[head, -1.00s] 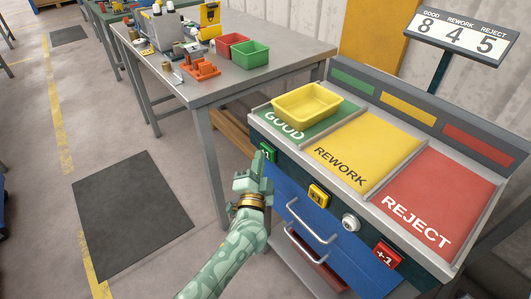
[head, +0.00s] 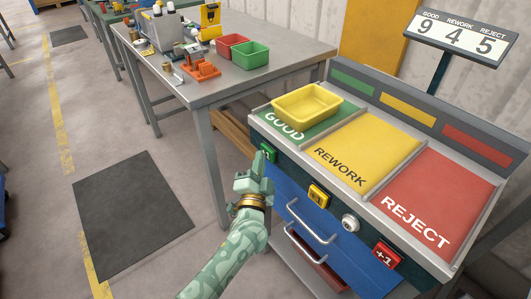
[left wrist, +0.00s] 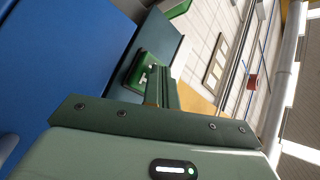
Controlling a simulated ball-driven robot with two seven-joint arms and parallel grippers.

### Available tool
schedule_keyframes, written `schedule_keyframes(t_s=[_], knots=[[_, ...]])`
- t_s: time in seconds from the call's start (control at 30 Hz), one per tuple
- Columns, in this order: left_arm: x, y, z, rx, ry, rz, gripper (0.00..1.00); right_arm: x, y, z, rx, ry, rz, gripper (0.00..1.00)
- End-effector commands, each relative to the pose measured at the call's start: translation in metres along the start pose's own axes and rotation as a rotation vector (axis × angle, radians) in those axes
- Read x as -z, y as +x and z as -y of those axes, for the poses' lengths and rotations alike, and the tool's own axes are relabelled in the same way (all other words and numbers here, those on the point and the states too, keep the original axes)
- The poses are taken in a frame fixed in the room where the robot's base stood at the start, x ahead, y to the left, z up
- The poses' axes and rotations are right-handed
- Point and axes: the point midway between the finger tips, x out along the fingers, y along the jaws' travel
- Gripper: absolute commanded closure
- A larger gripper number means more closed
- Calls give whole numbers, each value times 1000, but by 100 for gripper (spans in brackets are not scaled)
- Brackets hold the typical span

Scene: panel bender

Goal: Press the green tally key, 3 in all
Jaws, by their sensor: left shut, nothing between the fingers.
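The green tally key (head: 268,153) sits on the front of the sorting bench below the GOOD area. It also shows in the left wrist view (left wrist: 148,72). My left gripper (head: 262,160) is shut and empty, its fingertips at the key and partly covering it in the head view. In the left wrist view the fingers (left wrist: 163,90) point at the key's edge; I cannot tell whether they touch it. The counter sign (head: 460,38) reads GOOD 9, REWORK 4, REJECT 5. My right gripper is not in view.
A yellow key (head: 318,195), a round knob (head: 350,222) and a red key (head: 387,255) are along the same front. A yellow bin (head: 307,104) stands on the GOOD area. Drawer handles (head: 311,221) stick out below. A grey table (head: 240,82) with bins is at the back.

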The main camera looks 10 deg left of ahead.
Motion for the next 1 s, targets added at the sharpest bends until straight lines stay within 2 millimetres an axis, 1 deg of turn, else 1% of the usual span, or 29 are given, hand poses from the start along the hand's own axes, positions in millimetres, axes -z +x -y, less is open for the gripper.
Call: schedule_keyframes(t_s=[0.03, 0.2, 0.57, 1.0], knots=[[0, -2, 4, 1, 2, -1, 100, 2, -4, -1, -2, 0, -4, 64], [-4, -8, 8, 0, 2, -1, 100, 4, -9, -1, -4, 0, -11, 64], [-7, -10, 8, 0, 2, 0, 100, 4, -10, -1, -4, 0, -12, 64], [-26, -38, 31, 2, 1, -1, 100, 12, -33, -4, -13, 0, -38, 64]])
